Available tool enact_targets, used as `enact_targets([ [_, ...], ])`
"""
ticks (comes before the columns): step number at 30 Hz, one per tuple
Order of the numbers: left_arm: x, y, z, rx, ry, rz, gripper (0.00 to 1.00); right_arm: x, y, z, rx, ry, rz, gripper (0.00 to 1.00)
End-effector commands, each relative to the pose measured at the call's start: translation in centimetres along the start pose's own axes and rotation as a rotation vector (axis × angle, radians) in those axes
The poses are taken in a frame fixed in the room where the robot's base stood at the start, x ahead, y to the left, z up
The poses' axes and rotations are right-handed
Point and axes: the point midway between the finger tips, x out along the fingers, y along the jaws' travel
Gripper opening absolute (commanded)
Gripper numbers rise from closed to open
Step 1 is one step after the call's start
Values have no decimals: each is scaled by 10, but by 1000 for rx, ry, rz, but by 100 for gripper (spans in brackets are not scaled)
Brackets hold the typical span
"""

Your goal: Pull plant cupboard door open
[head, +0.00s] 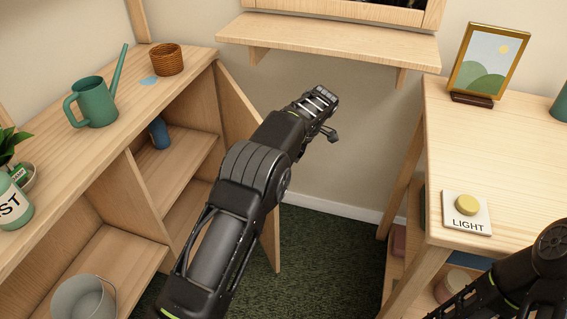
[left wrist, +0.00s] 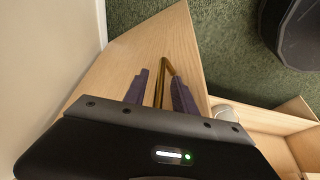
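The plant cupboard (head: 62,184) stands at the left, with its shelves exposed. Its wooden door (head: 233,108) stands swung out from the far end, partly hidden behind my left arm. My left gripper (head: 325,102) is past the door's free edge, on its outer side. In the left wrist view, the door (left wrist: 165,35) carries a brass handle (left wrist: 165,70). My left gripper's two dark fingers (left wrist: 160,95) stand on either side of the handle, with small gaps showing, so they look open. Part of my right arm shows at the lower right; its gripper is out of the picture.
A green watering can (head: 97,103) and a woven pot (head: 166,59) stand on the cupboard top. A grey bucket (head: 82,300) and a blue object (head: 159,132) are inside. A desk with a LIGHT button (head: 466,212) stands right. Green carpet (head: 325,250) lies clear between.

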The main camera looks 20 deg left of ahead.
Motion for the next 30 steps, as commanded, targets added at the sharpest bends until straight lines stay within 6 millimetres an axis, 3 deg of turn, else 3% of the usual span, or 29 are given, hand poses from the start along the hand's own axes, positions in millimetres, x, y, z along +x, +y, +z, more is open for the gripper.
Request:
enact_targets([
  [7, -27, 1, 0, 0, 0, 3, 32, -5, -2, 0, 0, 0, 0, 0],
  [12, -62, 1, -2, 1, 1, 3, 32, -26, -10, 0, -2, 0, 0, 0],
  [15, -72, 0, -2, 1, 1, 0, 32, -38, -15, 0, -2, 0, 0, 0],
  [28, -77, 0, 0, 0, 0, 1, 32, -43, -17, 0, -3, 0, 0, 0],
  [30, -77, 0, 0, 0, 0, 1, 28, -43, -17, 0, -3, 0, 0, 0],
])
